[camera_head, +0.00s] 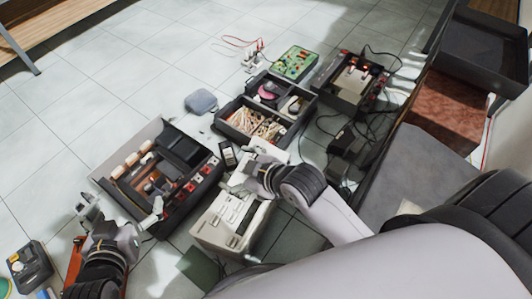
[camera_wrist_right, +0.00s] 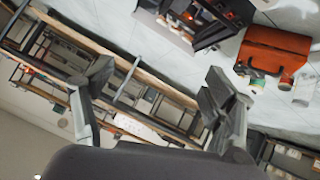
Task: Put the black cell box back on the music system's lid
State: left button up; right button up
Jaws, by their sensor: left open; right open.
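A beige-white boxy unit (camera_head: 218,236), which may be the music system, stands on the floor at lower middle of the head view. A small black handheld-sized box (camera_head: 228,154) with a pale face lies behind it; I cannot tell if this is the cell box. A black block (camera_head: 184,147) also sits in the open dark case. My right gripper (camera_head: 252,164) is open above the unit's back edge, close to the small black box. Its spread fingers show empty in the right wrist view (camera_wrist_right: 160,88). My left gripper (camera_head: 122,212) is open near the dark case's front left.
The open dark case (camera_head: 134,208) holds pale cylinders. Behind are a compartment tray (camera_head: 235,133), a green circuit board (camera_head: 294,63) and a dark device with lit lamps (camera_head: 350,82). Black cables lie at right. An orange case (camera_wrist_right: 275,50) shows in the right wrist view. Upper-left floor is clear.

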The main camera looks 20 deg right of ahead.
jog(key=s+d+r+m+t+h, duration=0.2)
jog(key=d+r+m, duration=0.3)
jog(key=d+m, duration=0.1)
jog(key=shift+s+r+m+t, duration=0.25)
jog(key=shift+r+m+t, duration=0.15)
jog(key=shift+m, duration=0.2)
